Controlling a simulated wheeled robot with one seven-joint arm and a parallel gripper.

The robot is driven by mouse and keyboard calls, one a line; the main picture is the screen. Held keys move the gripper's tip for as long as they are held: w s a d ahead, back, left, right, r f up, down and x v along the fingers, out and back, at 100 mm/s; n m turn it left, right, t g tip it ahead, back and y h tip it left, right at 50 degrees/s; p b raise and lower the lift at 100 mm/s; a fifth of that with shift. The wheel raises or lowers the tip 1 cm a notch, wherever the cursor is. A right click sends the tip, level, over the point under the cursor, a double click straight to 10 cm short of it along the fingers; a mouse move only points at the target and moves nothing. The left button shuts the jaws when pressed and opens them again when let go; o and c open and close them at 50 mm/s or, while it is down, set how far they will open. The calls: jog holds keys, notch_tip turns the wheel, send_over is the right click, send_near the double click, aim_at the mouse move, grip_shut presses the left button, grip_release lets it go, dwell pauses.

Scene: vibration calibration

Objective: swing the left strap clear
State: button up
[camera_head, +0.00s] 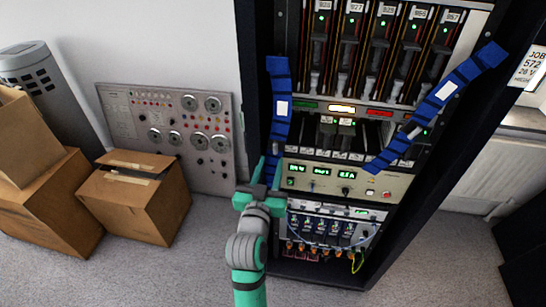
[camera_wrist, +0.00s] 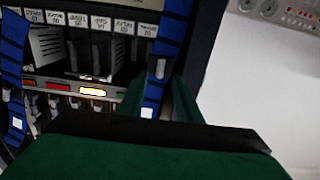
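The left strap (camera_head: 282,125) is a blue ribbed band with a white label. It hangs down the left side of the open rack, in front of its left edge. In the wrist view, which is turned upside down, the left strap (camera_wrist: 174,32) runs down the middle to my gripper. My gripper (camera_head: 267,162) is at the strap's lower part, fingers pointing up. In the wrist view my gripper (camera_wrist: 160,92) has its fingers apart, with the strap between them and a gap toward the right finger. Contact with the strap is unclear.
A second blue strap (camera_head: 435,105) slants across the rack's right side. The rack (camera_head: 345,182) holds lit instrument panels and card modules. A grey control panel (camera_head: 170,130) leans on the wall to the left. Cardboard boxes (camera_head: 137,200) stand on the floor, with bare carpet before them.

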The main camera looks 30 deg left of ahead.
jog(key=shift+v, duration=2.65)
jog(key=shift+w+d+f, duration=0.1)
jog(key=shift+d, duration=0.05)
grip_shut()
jog(key=w+d+f+m+g+y, duration=0.1)
jog(key=w+d+f+m, duration=0.2)
jog(key=m, duration=0.4)
jog(key=m+g+y, duration=0.1)
jog(key=m+y, duration=0.2)
jog(key=m, duration=0.5)
send_near(283, 148)
jog(key=shift+x, duration=2.75)
